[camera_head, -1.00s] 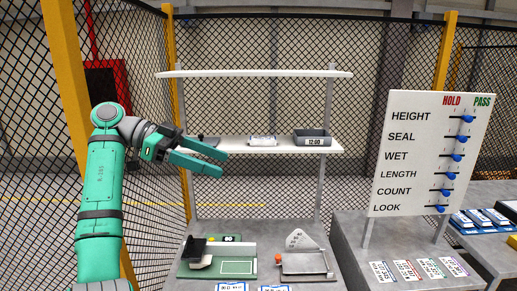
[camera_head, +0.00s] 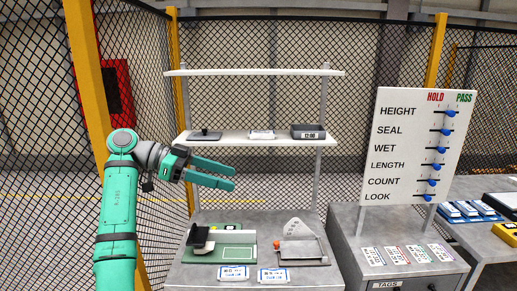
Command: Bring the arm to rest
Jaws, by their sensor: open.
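My green gripper (camera_head: 232,176) is in the camera view at the left of centre. Its two fingers point right and are spread apart, with nothing between them. It hangs in the air above the grey bench and shows just below the middle shelf. My upright green arm stands at the left of the picture.
The shelf (camera_head: 262,139) holds a dark grey bin (camera_head: 308,132) and smaller items. On the bench (camera_head: 205,274) are a green fixture (camera_head: 238,253) and a grey plate device (camera_head: 302,251). A HOLD/PASS board (camera_head: 415,147) with blue sliders stands right. Mesh fencing is behind.

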